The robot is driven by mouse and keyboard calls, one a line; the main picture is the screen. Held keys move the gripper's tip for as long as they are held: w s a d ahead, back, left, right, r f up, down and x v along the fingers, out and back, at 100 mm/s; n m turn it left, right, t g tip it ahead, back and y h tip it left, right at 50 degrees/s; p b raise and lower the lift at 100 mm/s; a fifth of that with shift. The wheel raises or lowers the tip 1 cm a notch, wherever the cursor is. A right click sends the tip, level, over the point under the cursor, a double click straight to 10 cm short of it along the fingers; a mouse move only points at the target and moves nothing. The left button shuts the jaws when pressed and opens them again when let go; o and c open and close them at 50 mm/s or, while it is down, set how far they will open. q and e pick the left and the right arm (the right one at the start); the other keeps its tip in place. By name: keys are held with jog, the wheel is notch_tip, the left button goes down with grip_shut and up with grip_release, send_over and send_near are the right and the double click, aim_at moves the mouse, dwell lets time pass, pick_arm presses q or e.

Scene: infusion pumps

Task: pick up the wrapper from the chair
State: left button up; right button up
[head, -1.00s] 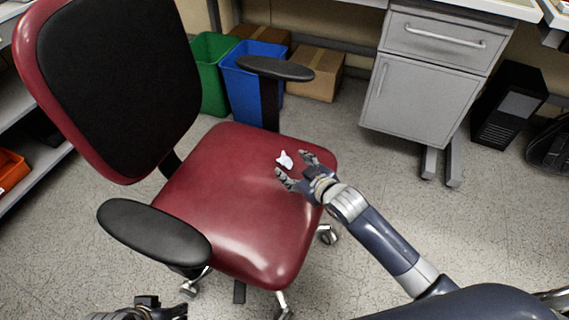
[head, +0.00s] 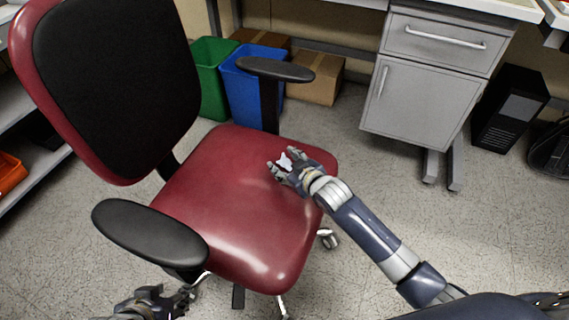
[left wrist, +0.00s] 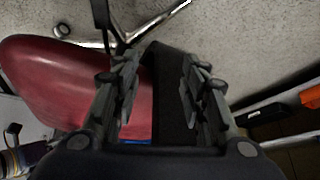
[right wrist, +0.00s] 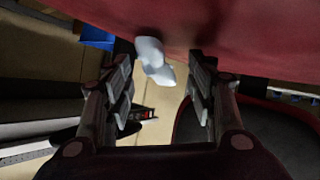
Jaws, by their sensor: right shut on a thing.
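The small white crumpled wrapper (head: 285,160) is at the far right part of the red chair seat (head: 215,205). My right gripper (head: 283,163) reaches in from the right, with its fingers on both sides of the wrapper, and is shut on it. In the right wrist view the wrapper (right wrist: 152,60) shows between the fingertips, against the red seat. I cannot tell whether it still touches the seat. My left gripper (left wrist: 160,62) is open and empty. In the head view it is low, near the chair's front left armrest.
The chair has a black-padded backrest (head: 115,85) and two black armrests, one near (head: 150,232) and one far (head: 275,69). Behind stand a green bin (head: 212,80), a blue bin (head: 250,85) and cardboard boxes (head: 318,78). A grey cabinet (head: 420,95) stands right; floor is clear beside the chair.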

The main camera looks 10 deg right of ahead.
jog(key=shift+d+f, duration=0.2)
jog(key=shift+f, duration=0.2)
jog(key=c, duration=0.4)
